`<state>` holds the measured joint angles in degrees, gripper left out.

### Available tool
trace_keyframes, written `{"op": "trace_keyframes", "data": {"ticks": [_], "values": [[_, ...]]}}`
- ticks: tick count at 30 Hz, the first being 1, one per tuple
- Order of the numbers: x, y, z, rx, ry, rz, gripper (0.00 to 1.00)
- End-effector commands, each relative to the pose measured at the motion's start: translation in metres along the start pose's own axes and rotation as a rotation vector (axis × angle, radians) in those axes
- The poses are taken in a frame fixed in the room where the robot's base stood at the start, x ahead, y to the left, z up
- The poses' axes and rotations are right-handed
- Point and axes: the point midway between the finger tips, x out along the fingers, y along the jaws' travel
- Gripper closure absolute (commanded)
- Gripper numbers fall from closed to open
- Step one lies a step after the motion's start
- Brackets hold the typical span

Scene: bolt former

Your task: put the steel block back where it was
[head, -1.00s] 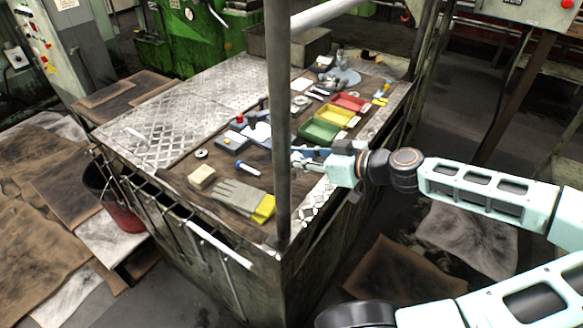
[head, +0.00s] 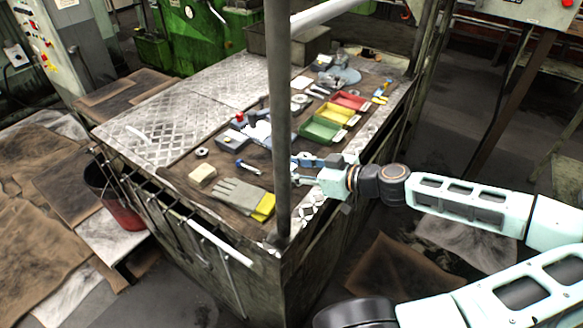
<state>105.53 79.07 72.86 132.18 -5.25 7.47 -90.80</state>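My gripper (head: 302,171) is over the right front part of the workbench (head: 172,192), close to the upright pole. Its finger parts show just right of the pole, but the pole crosses in front of the tip area. I cannot tell whether it is open or shut, or whether it holds anything. I cannot pick out the steel block with certainty. A small pale beige block (head: 202,175) lies on the bench near the front left. A grey-blue box (head: 233,141) lies farther back on the bench.
The upright pole (head: 281,120) stands at the bench's front corner. Grey-yellow gloves (head: 240,195) and a blue marker (head: 248,167) lie left of it. Green (head: 321,130), yellow (head: 335,114) and red (head: 350,101) bins stand behind my gripper. The metal plates (head: 150,130) at left are mostly clear.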

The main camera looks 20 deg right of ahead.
Motion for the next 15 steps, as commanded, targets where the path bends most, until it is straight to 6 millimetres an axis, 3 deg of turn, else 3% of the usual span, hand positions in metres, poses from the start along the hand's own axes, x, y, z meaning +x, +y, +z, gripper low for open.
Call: {"op": "trace_keyframes", "data": {"ticks": [11,15], "values": [[-0.002,0.000,-0.005,0.001,0.000,0.000,0.62],[-0.017,0.002,-0.002,0.000,0.000,0.005,0.62]]}}
